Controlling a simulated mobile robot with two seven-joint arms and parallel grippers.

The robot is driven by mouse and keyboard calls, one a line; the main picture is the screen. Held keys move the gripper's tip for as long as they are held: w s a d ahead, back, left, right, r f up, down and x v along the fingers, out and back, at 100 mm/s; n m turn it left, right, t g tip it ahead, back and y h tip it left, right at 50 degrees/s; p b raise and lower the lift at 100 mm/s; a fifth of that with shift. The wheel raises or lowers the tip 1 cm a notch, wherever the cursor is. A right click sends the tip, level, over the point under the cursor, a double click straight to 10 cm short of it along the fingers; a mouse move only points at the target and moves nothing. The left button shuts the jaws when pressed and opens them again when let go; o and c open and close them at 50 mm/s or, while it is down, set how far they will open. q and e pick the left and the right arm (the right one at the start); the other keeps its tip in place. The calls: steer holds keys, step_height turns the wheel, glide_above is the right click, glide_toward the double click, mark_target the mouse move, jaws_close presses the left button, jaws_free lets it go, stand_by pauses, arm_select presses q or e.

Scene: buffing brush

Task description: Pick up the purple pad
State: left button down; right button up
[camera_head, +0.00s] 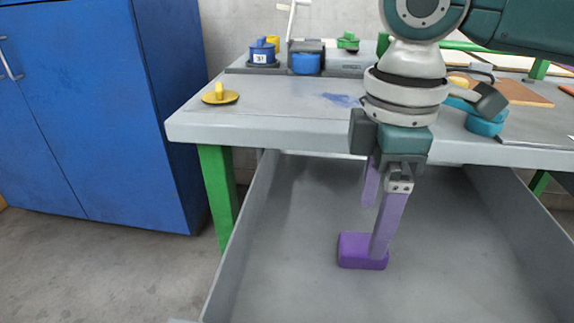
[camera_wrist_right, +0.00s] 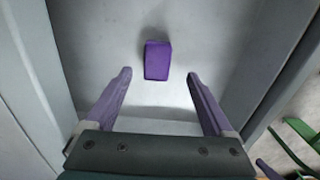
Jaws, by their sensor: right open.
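The purple pad (camera_head: 355,251) is a small block lying on the floor of the open grey drawer (camera_head: 290,225). In the right wrist view the pad (camera_wrist_right: 157,60) lies ahead of the fingertips, between their lines and apart from both. My right gripper (camera_head: 373,230) reaches down into the drawer with light purple fingers. One finger partly covers the pad in the head view. The right gripper (camera_wrist_right: 158,75) is open and empty in the right wrist view. My left gripper is not in view.
The drawer's side walls (camera_head: 241,238) stand on both sides of the gripper. The grey tabletop (camera_head: 280,108) overhangs the drawer's back. On it are a yellow knobbed disc (camera_head: 220,95) and a blue pot (camera_head: 262,52). A blue cabinet (camera_head: 100,110) stands at left.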

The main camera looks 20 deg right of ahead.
mark_target(364, 243)
steer(key=f+b, duration=0.2)
steer(key=f, duration=0.4)
steer(key=shift+w, duration=0.2)
jaws_close()
stand_by(0.4)
steer(key=shift+r, duration=0.1)
step_height(364, 243, up, 20)
steer(key=p, duration=0.6)
